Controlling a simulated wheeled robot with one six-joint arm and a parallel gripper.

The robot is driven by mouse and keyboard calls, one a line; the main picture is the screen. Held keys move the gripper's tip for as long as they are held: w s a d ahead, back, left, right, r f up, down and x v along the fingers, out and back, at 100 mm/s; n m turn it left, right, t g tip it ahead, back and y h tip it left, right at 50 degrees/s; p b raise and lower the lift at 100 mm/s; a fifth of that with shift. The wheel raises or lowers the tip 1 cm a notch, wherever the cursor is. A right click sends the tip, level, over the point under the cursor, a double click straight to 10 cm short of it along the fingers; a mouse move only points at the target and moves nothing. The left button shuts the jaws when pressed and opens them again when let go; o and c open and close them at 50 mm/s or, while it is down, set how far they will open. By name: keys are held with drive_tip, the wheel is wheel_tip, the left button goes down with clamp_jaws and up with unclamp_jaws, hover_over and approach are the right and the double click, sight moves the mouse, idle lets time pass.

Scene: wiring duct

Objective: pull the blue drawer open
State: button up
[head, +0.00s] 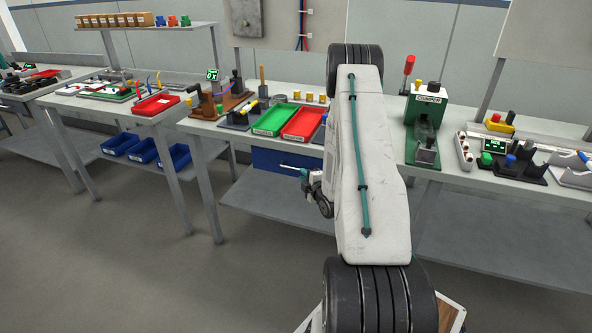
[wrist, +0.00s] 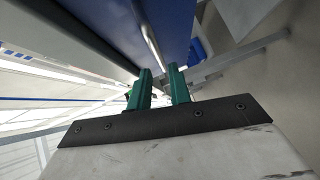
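The blue drawer (head: 271,160) is under the middle bench in the head view, its front close beneath the bench edge and its right part hidden by my arm. In the wrist view the blue drawer front (wrist: 172,22) fills the top middle, with a pale metal bar handle (wrist: 149,35) along it. My gripper (wrist: 159,69) has two green fingers standing apart, with nothing held between them. The handle's near end appears in line with the gap between the fingertips. I cannot tell how deep it sits there. In the head view my gripper (head: 305,174) is beside the drawer, partly hidden.
The bench top above holds a green tray (head: 276,119) and a red tray (head: 304,123). A grey lower shelf (head: 262,197) lies below the drawer. Blue bins (head: 143,151) sit under the left bench. The floor in front is clear.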

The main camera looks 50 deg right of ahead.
sight(296, 169)
drive_tip(key=x, duration=0.7)
clamp_jaws()
